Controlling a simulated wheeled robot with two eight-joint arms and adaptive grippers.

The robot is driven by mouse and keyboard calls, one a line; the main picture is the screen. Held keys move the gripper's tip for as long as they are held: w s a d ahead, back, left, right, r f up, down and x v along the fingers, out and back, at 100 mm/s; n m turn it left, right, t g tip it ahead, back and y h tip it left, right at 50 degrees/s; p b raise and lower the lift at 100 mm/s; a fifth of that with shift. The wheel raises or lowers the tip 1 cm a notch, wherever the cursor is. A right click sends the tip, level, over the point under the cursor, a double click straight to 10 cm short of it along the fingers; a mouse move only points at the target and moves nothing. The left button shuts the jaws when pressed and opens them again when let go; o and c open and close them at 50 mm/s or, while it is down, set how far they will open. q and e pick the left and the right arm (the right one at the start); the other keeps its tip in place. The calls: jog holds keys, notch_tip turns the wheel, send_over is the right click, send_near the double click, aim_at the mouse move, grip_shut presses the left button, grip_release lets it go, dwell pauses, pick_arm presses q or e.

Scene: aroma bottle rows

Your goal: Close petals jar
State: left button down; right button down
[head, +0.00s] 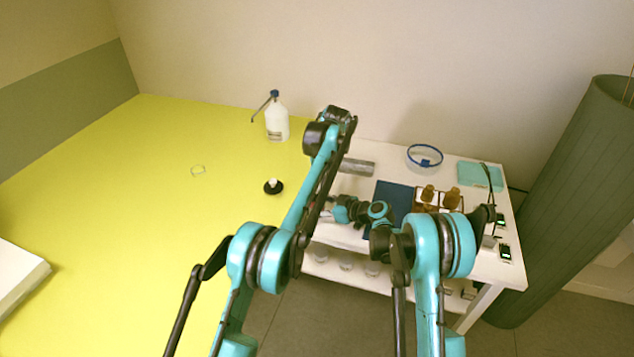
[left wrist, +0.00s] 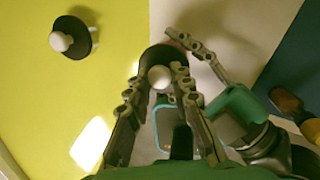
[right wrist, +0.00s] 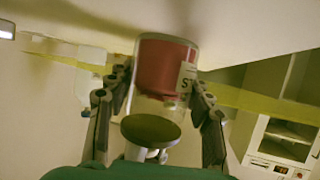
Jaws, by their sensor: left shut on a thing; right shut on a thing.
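In the left wrist view my left gripper (left wrist: 158,82) is shut on the white knob (left wrist: 160,77) of a round black lid (left wrist: 163,56). In the right wrist view my right gripper (right wrist: 160,85) is shut around a clear glass jar with red contents, the petals jar (right wrist: 165,65), which has a white label. A dark round disc (right wrist: 150,129), apparently the lid, shows at the jar's near end; I cannot tell whether it is seated. In the head view the grippers meet above the white table's left side, and my arms hide the jar.
A second black lid with white knob (head: 273,187) lies on the yellow table (head: 140,200), near a white pump bottle (head: 277,122).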

pick_arm(q)
jog(key=shift+x, duration=0.8)
dwell(0.4)
jog(key=c, duration=1.3)
grip_release()
jog(key=shift+d, duration=0.15)
jog(key=shift+o, duration=0.2)
jog(key=shift+v, duration=3.7)
pick_arm(e)
jog(key=c, duration=0.6)
grip_release()
